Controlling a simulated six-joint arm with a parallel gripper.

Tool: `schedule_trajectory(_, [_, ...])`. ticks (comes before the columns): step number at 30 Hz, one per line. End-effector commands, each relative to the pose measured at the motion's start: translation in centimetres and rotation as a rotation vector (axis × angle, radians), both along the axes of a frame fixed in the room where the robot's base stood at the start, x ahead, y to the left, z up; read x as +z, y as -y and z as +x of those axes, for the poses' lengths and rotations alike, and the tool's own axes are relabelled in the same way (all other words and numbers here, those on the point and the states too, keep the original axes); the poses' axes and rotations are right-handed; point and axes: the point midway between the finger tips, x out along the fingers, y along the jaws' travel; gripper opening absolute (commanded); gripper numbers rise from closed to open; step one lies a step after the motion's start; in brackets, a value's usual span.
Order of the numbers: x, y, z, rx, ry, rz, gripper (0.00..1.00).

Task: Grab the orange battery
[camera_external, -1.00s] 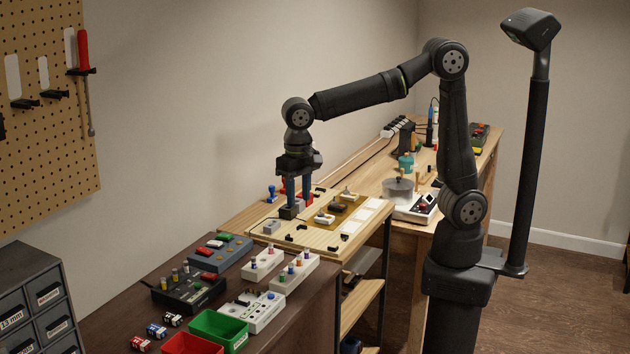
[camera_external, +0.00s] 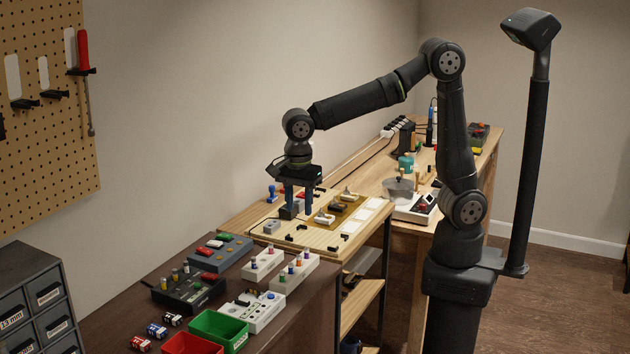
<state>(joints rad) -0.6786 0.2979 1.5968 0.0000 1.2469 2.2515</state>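My gripper (camera_external: 297,211) points down over the left part of the light wooden bench top (camera_external: 330,240). Its two blue-and-dark fingers look apart, with a gap between them. I see nothing clearly held, though the fingertips are small and dark here. Small batteries lie at the lower left on the dark brown table: a red-and-white one (camera_external: 140,343), a blue one (camera_external: 157,330) and a dark one (camera_external: 172,320). I cannot make out a clearly orange battery. My gripper is well away from these batteries.
A green bin (camera_external: 218,327) and a red bin (camera_external: 192,344) stand beside the batteries. Several devices, including a black one (camera_external: 188,291) and a white one (camera_external: 252,311), crowd the dark table. Small parts and a tan mat (camera_external: 358,212) lie near my gripper.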

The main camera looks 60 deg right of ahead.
Motion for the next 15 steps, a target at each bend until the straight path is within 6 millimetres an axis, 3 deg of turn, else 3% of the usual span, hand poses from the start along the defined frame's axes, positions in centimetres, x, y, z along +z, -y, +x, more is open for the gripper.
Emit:
schedule_trajectory(9, [-6.9, 0.0, -0.1, 0.002, -0.003, -0.003, 0.38])
schedule_trajectory(15, [-8.8, -0.1, 0.0, 0.002, 0.0, 0.0, 0.38])
